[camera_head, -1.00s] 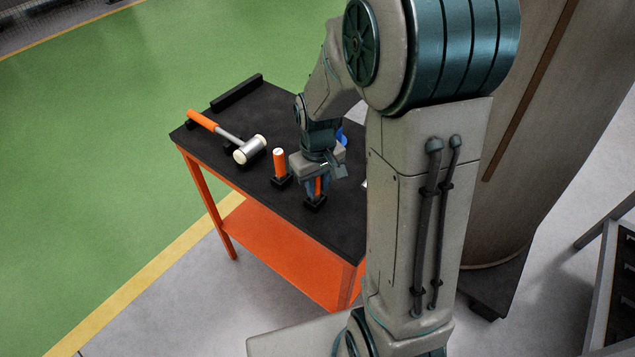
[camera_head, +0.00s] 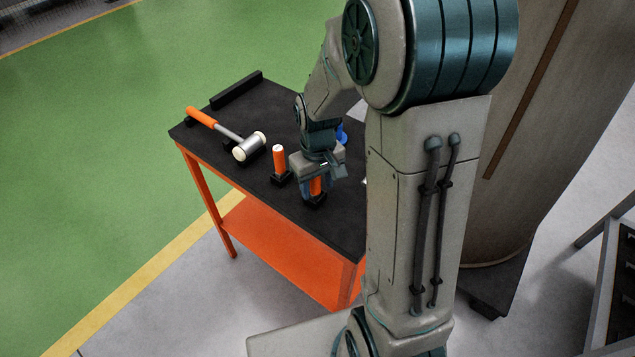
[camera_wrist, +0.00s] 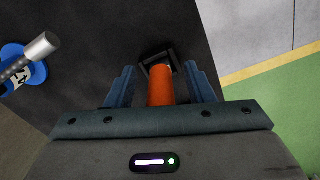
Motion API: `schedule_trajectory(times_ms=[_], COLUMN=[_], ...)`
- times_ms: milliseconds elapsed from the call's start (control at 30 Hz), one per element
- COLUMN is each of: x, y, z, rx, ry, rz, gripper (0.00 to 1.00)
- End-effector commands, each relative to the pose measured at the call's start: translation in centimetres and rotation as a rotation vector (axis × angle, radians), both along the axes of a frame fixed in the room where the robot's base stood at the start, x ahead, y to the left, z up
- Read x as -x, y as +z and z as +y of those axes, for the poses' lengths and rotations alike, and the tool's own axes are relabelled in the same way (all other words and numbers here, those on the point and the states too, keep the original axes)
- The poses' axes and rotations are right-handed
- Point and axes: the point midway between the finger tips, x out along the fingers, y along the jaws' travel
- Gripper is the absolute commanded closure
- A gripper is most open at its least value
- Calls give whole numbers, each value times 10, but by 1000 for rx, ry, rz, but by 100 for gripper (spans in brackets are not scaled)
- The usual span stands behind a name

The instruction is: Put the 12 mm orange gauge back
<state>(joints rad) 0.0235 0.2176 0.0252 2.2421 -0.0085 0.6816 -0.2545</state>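An orange cylindrical gauge (camera_head: 316,187) stands upright in a black square holder (camera_head: 315,202) on the black-topped table. In the wrist view, this gauge (camera_wrist: 160,85) rises from its holder (camera_wrist: 153,58) between my two blue fingers. My gripper (camera_wrist: 160,86) is open around it, with a gap on each side. My gripper (camera_head: 315,186) also shows in the head view, pointing down and hiding part of the gauge. A second orange cylinder (camera_head: 279,160) stands upright in another black holder (camera_head: 281,179), just left of my gripper. I cannot read a size on either.
A mallet (camera_head: 228,134) with an orange handle lies on the table (camera_head: 240,180) at left. A black bar (camera_head: 236,90) lies along the back edge. A blue round item (camera_wrist: 25,72) with a metal rod and a white label is behind my gripper. Floor is clear at left.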

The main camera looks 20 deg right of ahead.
Motion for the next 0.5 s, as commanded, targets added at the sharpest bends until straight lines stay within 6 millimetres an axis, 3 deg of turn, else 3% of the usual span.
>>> schedule_trajectory(times_ms=[267, 500], x=[-1, -1], y=[13, 64], z=[0, 0], rx=[0, 0], ry=[0, 0], rz=[-4, -7], gripper=[52, 52])
